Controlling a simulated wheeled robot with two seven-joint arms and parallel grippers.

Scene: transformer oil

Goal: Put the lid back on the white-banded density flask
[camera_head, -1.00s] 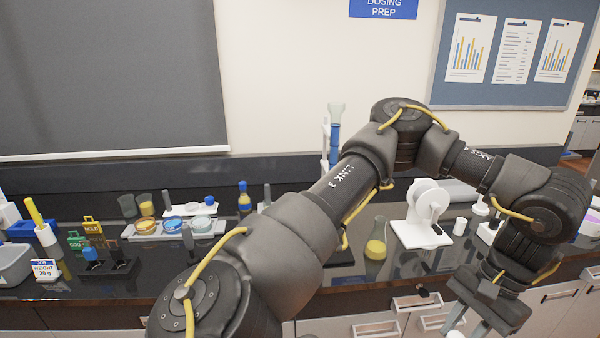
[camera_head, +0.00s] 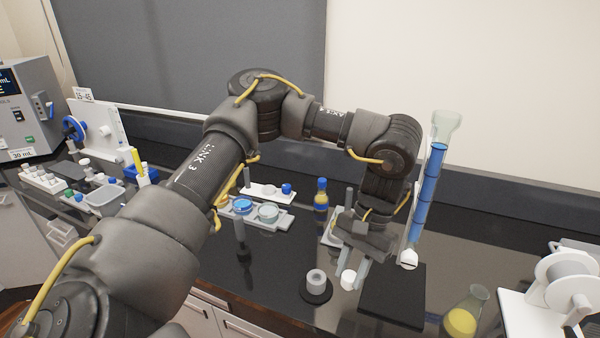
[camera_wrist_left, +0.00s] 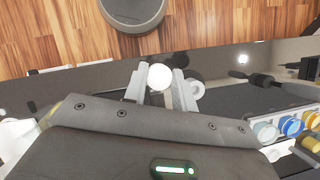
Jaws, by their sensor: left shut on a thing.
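My left gripper (camera_head: 350,279) is shut on a small round white lid (camera_head: 348,279), held between its fingertips. The lid shows as a white disc in the left wrist view (camera_wrist_left: 159,77). A short white cylinder with a grey centre (camera_head: 316,279) stands on a round black base just left of the gripper. It shows as a white ring beside the fingers in the left wrist view (camera_wrist_left: 195,88). I cannot tell whether this is the white-banded density flask; no other white band is clear. The lid appears apart from it. My right gripper is not in view.
A black square pad (camera_head: 394,296) lies right of the gripper. A tall blue column (camera_head: 427,190) stands behind it. A flask of yellow liquid (camera_head: 462,321) and a white device (camera_head: 550,296) are at right. A tray of dishes (camera_head: 283,219) and a blue-capped bottle (camera_head: 321,202) are behind.

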